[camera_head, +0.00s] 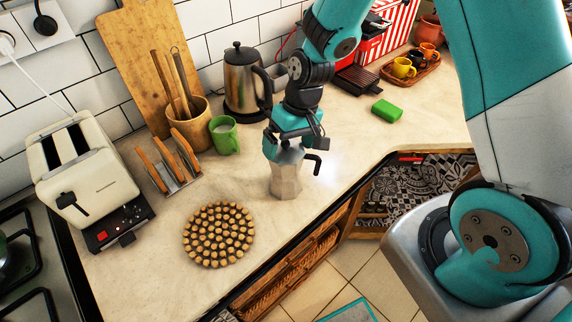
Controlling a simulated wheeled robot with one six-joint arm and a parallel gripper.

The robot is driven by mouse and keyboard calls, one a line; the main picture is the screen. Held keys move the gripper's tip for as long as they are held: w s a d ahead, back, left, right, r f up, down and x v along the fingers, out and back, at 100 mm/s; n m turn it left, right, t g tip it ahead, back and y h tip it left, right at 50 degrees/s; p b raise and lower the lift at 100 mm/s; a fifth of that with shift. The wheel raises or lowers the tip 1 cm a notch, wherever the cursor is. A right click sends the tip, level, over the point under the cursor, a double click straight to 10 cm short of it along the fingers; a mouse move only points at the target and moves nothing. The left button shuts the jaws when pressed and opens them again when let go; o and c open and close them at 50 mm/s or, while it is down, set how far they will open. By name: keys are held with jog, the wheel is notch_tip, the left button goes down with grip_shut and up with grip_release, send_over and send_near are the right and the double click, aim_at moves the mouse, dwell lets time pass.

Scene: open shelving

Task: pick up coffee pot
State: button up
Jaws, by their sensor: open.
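The coffee pot (286,181) is a silver faceted moka pot with a black handle on its right side. It stands upright on the pale counter, near the counter's front edge. My gripper (284,149) is directly above it, pointing down, with its fingers at the pot's upper part. The jaws are open. The gripper hides the pot's lid and top, and I cannot tell whether the fingers touch it.
A round trivet of cork-like pieces (218,234) lies left of the pot. A green mug (224,135), a toast rack (171,163), a kettle (244,85) and a toaster (85,177) stand behind and left. A green sponge (387,111) lies right. The counter (340,140) is clear right of the pot.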

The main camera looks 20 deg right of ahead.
jog(key=shift+f, duration=0.1)
jog(key=c, duration=1.6)
jog(key=shift+s, duration=0.1)
